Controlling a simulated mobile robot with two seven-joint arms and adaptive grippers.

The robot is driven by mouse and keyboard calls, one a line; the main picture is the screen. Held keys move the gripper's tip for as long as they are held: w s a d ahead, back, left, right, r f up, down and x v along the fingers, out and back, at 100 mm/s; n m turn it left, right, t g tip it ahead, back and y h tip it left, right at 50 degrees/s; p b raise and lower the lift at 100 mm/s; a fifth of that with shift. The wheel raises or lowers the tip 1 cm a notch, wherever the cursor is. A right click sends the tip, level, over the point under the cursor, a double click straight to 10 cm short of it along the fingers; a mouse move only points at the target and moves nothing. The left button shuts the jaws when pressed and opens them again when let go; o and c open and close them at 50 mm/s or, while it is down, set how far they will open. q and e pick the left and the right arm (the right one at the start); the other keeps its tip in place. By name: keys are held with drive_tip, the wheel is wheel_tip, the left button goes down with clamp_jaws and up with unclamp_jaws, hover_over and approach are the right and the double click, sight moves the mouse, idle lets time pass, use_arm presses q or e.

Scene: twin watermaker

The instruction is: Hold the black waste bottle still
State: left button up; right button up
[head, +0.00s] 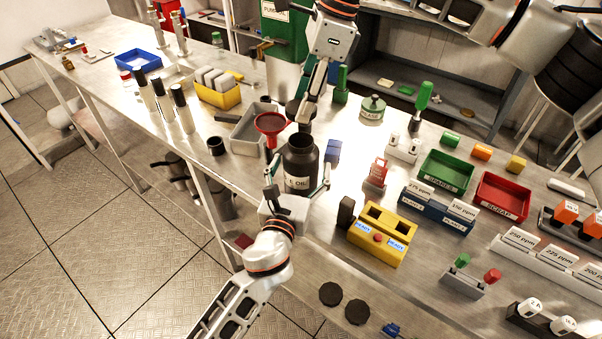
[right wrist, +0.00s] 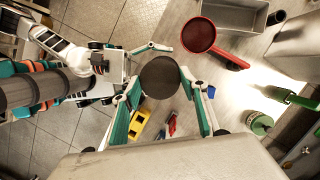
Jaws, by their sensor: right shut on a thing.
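The black waste bottle (head: 300,162) stands upright near the bench's front edge, its label partly readable as "OIL". My left gripper (head: 298,183) reaches in from the front with one finger on each side of the bottle. The fingers look spread, with small gaps to its sides. My right gripper (head: 303,108) comes down from above, over the bottle's mouth. It is shut on a dark round cap (right wrist: 160,77), which shows between its fingertips in the right wrist view. In that view the cap hides the bottle's mouth.
A red funnel (head: 270,124) over a grey tray (head: 245,138) is close left of the bottle. A small blue block (head: 333,151) stands close right, and a yellow two-slot box (head: 378,236) farther right.

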use_arm(q)
drive_tip(key=shift+w, duration=0.25)
drive_tip(key=c, duration=1.7)
use_arm(e)
hover_over(300, 140)
drive_tip(key=shift+w+d+f, duration=0.1)
drive_tip(key=shift+d+f, duration=0.1)
drive_tip(key=shift+f, duration=1.05)
drive_tip(key=shift+d+f, duration=0.2)
drive_tip(key=shift+f, duration=1.05)
drive_tip(key=shift+f, duration=0.9)
drive_tip(key=shift+f, duration=0.55)
